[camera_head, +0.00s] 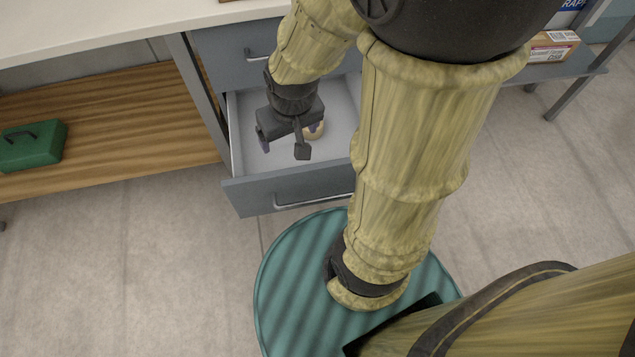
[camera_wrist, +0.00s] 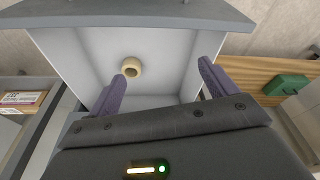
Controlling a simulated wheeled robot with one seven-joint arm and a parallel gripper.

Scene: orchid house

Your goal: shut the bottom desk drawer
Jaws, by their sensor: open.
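The bottom desk drawer (camera_head: 240,196) is pulled out of the grey desk, with its white inside showing. Its grey front has a metal bar handle (camera_head: 313,201). In the wrist view the drawer front (camera_wrist: 130,12) spans the top of the picture. A small beige round item (camera_wrist: 131,67) with a hole lies on the drawer floor; in the head view my gripper partly covers it. My gripper (camera_head: 282,146) is over the open drawer, behind its front panel, and points down. Its two purple fingers (camera_wrist: 160,85) are apart with nothing between them.
An upper drawer (camera_head: 232,52) above is shut. A wooden shelf (camera_head: 120,120) at left holds a green toolbox (camera_head: 32,145). A boxed item (camera_head: 553,46) sits on a shelf at right. Floor in front of the drawer is bare left of my round teal base.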

